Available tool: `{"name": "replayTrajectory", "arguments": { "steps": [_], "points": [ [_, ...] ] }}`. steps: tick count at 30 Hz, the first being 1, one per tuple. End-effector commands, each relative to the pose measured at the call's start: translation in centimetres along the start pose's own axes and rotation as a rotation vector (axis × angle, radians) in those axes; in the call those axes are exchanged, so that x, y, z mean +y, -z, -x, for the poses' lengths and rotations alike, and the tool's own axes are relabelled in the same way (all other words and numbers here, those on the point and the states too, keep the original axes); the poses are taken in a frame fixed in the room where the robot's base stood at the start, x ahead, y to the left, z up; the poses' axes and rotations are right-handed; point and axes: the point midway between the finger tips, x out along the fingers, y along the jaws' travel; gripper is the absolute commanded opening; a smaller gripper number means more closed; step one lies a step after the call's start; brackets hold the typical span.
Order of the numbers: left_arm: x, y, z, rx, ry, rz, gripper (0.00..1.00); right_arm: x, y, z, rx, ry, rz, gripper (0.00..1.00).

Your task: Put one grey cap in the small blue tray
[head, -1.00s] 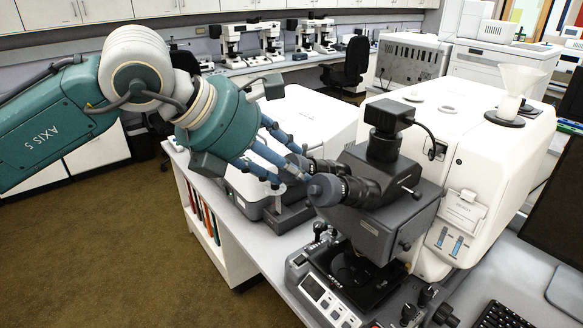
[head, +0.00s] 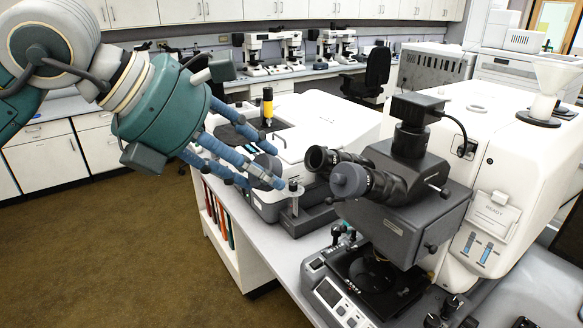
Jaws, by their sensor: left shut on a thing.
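I cannot make out a small blue tray in this view. My right gripper is not in view.
The dark microscope (head: 408,205) with its eyepieces (head: 335,172) stands close right of the gripper. The low white instrument (head: 325,125) is behind, with a yellow-and-black upright object (head: 267,105) on it. A white funnel (head: 552,82) stands on the large white housing (head: 500,130). Open floor lies at left.

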Motion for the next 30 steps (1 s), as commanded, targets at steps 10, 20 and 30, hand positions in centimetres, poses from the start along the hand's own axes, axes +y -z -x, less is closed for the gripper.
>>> {"name": "replayTrajectory", "arguments": {
  "steps": [10, 20, 30],
  "points": [
    [0.1, 5.4, 5.1, -0.001, -0.002, 0.001, 0.33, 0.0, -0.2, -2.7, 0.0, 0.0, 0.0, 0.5],
    [0.0, 6.4, 7.2, -0.001, 0.0, 0.001, 0.33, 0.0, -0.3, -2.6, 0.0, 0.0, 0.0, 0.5],
    [0.1, 6.7, 8.8, 0.0, 0.0, 0.0, 0.33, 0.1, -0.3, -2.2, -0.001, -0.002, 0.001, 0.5]
  ]
}}
